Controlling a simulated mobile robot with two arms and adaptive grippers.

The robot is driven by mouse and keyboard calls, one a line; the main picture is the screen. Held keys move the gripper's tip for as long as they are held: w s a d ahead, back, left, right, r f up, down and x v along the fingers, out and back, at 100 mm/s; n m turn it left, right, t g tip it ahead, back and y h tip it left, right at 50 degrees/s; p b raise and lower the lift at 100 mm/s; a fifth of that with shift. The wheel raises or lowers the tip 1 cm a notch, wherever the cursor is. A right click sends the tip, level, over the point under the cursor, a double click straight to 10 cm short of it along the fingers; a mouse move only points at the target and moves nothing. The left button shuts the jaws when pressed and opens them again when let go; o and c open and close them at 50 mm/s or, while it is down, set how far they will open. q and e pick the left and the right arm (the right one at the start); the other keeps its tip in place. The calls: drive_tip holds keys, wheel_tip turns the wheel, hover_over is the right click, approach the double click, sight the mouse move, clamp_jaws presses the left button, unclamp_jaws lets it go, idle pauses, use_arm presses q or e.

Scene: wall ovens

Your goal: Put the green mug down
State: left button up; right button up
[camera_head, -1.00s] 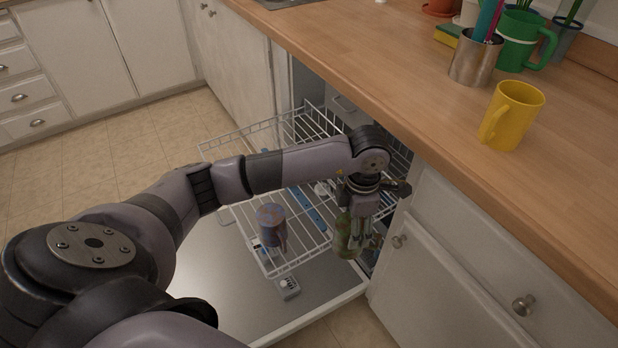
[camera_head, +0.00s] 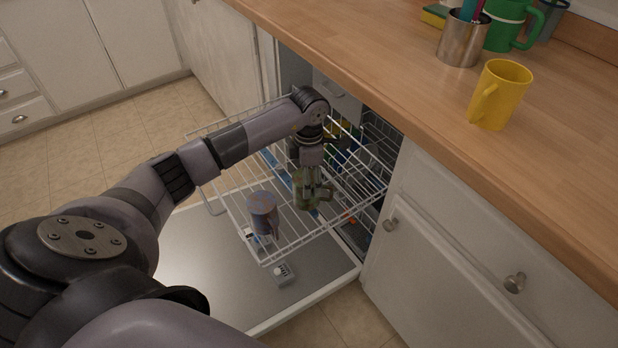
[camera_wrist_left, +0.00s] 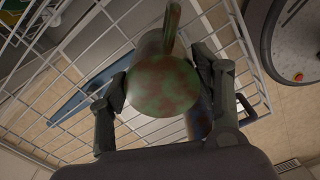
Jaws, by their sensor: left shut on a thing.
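The green mug (camera_head: 305,192) is stained with reddish-brown patches and hangs in my left gripper (camera_head: 311,172) over the pulled-out upper dishwasher rack (camera_head: 236,205). In the left wrist view the mug (camera_wrist_left: 165,85) sits between the two fingers of the left gripper (camera_wrist_left: 160,98), with its handle pointing to the top of the picture. The rack wires (camera_wrist_left: 45,45) show below it. Whether the mug touches the wires is unclear. My right gripper is out of view.
A blue-brown mug (camera_head: 262,211) stands in the rack to the left of the green one. The open dishwasher door (camera_head: 215,270) lies below. On the counter (camera_head: 400,50) stand a yellow mug (camera_head: 500,95), a metal cup (camera_head: 460,42) and a clean green mug (camera_head: 505,30).

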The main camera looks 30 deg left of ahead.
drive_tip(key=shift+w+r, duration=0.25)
use_arm(q)
drive_tip(key=shift+f, duration=0.15)
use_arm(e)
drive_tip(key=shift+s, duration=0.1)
use_arm(q)
drive_tip(key=o, duration=1.4)
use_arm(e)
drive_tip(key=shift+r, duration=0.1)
use_arm(q)
drive_tip(key=shift+r, duration=0.5)
wheel_tip(320, 180, up, 7)
drive_tip(key=shift+f+p, duration=0.1)
drive_tip(key=shift+p, duration=0.25)
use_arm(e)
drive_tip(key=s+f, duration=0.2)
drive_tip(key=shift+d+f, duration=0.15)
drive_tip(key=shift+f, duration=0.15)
